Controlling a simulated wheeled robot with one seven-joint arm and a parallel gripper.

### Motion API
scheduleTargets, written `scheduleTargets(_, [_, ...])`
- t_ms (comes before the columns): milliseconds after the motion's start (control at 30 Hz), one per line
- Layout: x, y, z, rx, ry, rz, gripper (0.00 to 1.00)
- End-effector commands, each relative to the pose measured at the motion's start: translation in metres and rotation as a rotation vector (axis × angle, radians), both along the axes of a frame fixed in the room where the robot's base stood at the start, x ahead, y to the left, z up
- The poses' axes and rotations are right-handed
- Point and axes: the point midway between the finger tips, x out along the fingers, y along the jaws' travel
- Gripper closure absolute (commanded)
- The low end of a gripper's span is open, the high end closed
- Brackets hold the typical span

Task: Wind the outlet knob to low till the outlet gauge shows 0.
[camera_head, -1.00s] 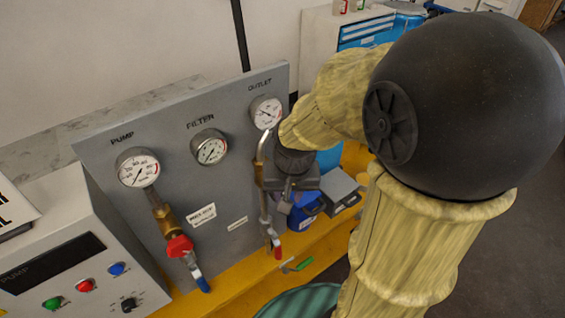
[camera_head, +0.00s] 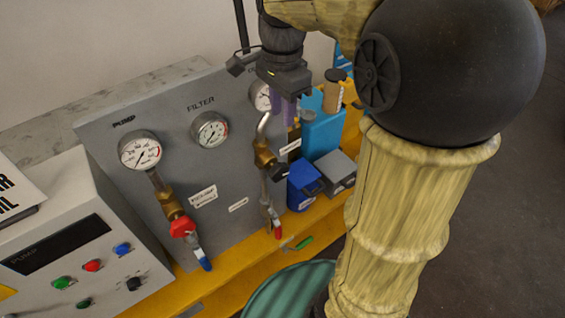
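The outlet gauge (camera_head: 262,97) is a small white dial at the upper right of the grey panel (camera_head: 236,165). My gripper covers its right part and most of its label, and I cannot read its value. Below it, a bent pipe runs down to a brass regulator (camera_head: 264,155). The outlet knob (camera_head: 279,171), black, sticks out from the regulator's right side and is uncovered. My gripper (camera_head: 283,112) is above the knob, clear of it, pointing down in front of the panel's upper right corner. Its fingers are too unclear to tell whether they are open.
The pump gauge (camera_head: 140,150) and filter gauge (camera_head: 210,130) are to the left. A red knob (camera_head: 182,227) and blue-handled valve (camera_head: 205,263) sit below the pump gauge. A red-handled valve (camera_head: 277,232) hangs below the regulator. Blue containers (camera_head: 304,186) stand right of the panel.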

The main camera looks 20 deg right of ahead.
Motion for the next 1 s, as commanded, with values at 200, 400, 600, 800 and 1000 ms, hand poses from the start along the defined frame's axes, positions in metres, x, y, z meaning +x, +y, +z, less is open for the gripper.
scheduleTargets(200, [0.0, 0.0, -0.012, 0.0, 0.003, 0.001, 0.7])
scheduleTargets(400, [-0.001, 0.0, -0.042, 0.001, 0.004, 0.001, 0.7])
scheduleTargets(600, [-0.001, 0.0, -0.078, 0.0, 0.005, 0.002, 0.7])
scheduleTargets(800, [-0.001, 0.0, -0.113, 0.0, 0.005, 0.002, 0.7])
scheduleTargets(1000, [-0.001, 0.0, -0.148, 0.001, 0.004, 0.002, 0.7])
